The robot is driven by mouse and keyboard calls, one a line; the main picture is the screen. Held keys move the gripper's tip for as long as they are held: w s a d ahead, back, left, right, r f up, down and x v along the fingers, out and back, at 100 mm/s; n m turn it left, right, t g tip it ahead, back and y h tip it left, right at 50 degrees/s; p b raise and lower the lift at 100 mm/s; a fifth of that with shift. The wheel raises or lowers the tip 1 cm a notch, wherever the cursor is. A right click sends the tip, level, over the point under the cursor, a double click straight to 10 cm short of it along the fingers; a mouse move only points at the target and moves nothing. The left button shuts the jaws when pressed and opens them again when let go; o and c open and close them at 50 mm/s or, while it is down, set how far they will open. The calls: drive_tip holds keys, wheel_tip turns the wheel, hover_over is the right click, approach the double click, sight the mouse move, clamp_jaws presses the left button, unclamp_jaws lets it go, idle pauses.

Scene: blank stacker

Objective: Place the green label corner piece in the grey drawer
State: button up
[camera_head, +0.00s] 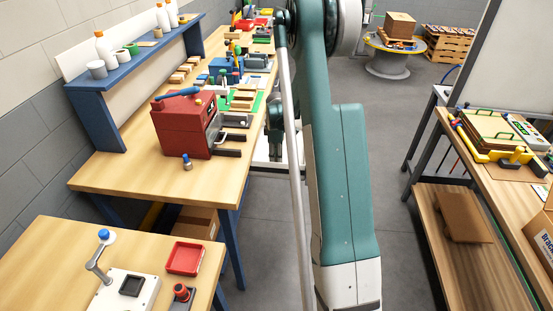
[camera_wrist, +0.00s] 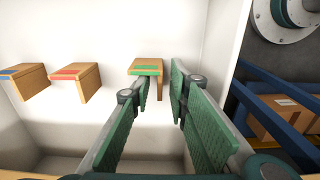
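The green label corner piece (camera_wrist: 146,67) is a small wooden block with a green strip, at the top centre of the wrist view, against a white surface. My gripper (camera_wrist: 160,80) has green pads and is open. Its fingertips are apart, with the piece just beyond them, slightly left of centre. I cannot tell whether a finger touches it. In the head view my arm hides most of the gripper. Dark grey, shelf-like parts (camera_head: 232,137) project from the right side of a red machine (camera_head: 184,125). I cannot tell whether one is the grey drawer.
A red-labelled block (camera_wrist: 75,82) and a blue-labelled block (camera_wrist: 24,80) stand left of the green one. Cardboard boxes and blue bars (camera_wrist: 275,80) lie to the right, beyond the white wall. The long wooden table (camera_head: 110,174) carries tools and several blocks.

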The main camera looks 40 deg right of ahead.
drive_tip(key=shift+r, duration=0.2)
wheel_tip(320, 180, up, 12)
drive_tip(key=p, duration=0.2)
idle(0.6)
idle(0.3)
